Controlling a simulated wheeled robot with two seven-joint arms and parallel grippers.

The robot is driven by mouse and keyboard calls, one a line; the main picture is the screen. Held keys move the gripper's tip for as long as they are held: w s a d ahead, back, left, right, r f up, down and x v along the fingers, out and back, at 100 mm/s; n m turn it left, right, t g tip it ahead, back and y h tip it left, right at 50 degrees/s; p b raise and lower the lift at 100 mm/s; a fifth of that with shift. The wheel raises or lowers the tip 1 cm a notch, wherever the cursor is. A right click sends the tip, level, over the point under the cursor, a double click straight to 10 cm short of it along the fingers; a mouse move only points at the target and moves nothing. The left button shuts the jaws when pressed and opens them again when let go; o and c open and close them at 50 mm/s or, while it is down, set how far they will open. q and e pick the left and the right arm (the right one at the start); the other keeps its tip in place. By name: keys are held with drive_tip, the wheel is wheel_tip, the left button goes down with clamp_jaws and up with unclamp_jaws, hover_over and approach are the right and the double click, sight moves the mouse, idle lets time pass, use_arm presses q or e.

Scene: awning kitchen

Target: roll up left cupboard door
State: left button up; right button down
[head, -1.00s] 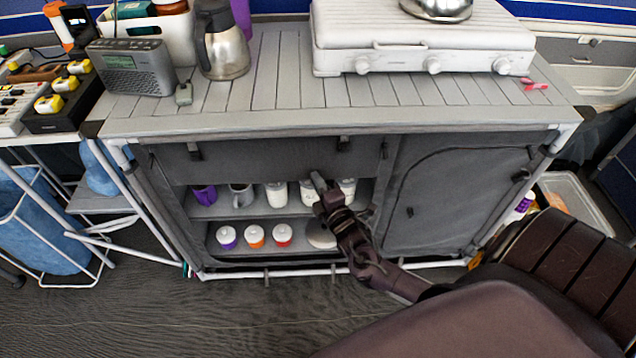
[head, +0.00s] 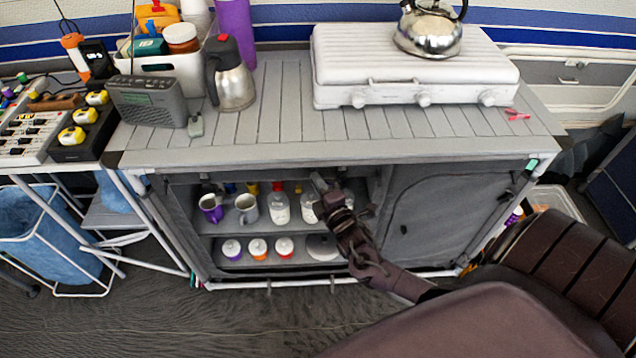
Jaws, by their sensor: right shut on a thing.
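The left cupboard door, a grey fabric flap (head: 225,177), shows as a narrow strip under the front edge of the counter. Below it the left half of the cupboard (head: 201,265) is open. My right gripper (head: 321,183) is at the upper right part of this opening, at the height of the flap's lower edge. It is shut on the flap, though its fingertips are small and dark and the grip itself is hard to see. My left gripper is not in view.
Mugs (head: 246,209) and white jars (head: 279,208) stand on the upper shelf, and small lidded pots (head: 257,249) on the lower one. The right cupboard door (head: 432,212) is closed. A stove (head: 415,65) with a kettle (head: 430,28) stands on the counter.

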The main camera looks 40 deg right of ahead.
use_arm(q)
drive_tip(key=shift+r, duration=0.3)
use_arm(e)
drive_tip(key=shift+w+r, duration=0.15)
drive_tip(key=shift+r, duration=0.3)
drive_tip(key=c, duration=1.5)
unclamp_jaws()
drive_tip(key=shift+f, duration=0.1)
drive_tip(key=s, duration=0.5)
drive_tip(key=s+a, duration=0.1)
drive_tip(key=s, duration=0.2)
drive_tip(key=shift+a, duration=0.1)
